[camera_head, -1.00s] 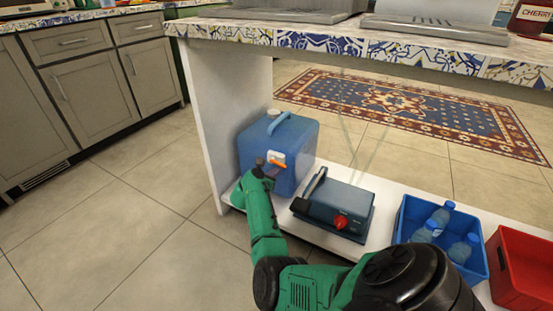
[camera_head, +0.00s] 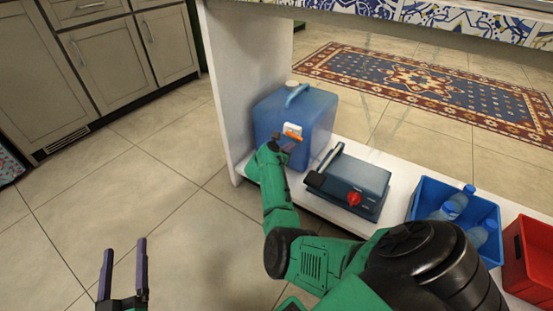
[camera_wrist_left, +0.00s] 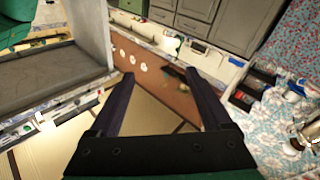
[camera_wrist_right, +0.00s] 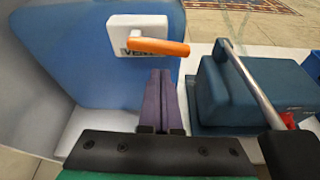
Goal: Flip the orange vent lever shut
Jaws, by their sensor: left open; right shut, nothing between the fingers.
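The orange vent lever (camera_wrist_right: 160,46) sits on a white plate (camera_wrist_right: 124,34) marked with partly covered letters that look like "VENT". The plate is on the front of a blue jug-like container (camera_head: 300,105) on the low shelf. The lever points sideways to the right in the right wrist view, and it also shows in the head view (camera_head: 292,135). My right gripper (camera_wrist_right: 160,76) is shut and empty, its fingertips just below the lever; I cannot tell if they touch it. My left gripper (camera_head: 124,245) is open and empty over the floor, far left of the container.
A blue appliance (camera_head: 352,178) with a lever handle and red knob stands right of the container. A blue crate (camera_head: 425,197) with bottles and a red crate (camera_head: 535,262) are further right. The counter top (camera_head: 450,20) overhangs the shelf. Floor at left is clear.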

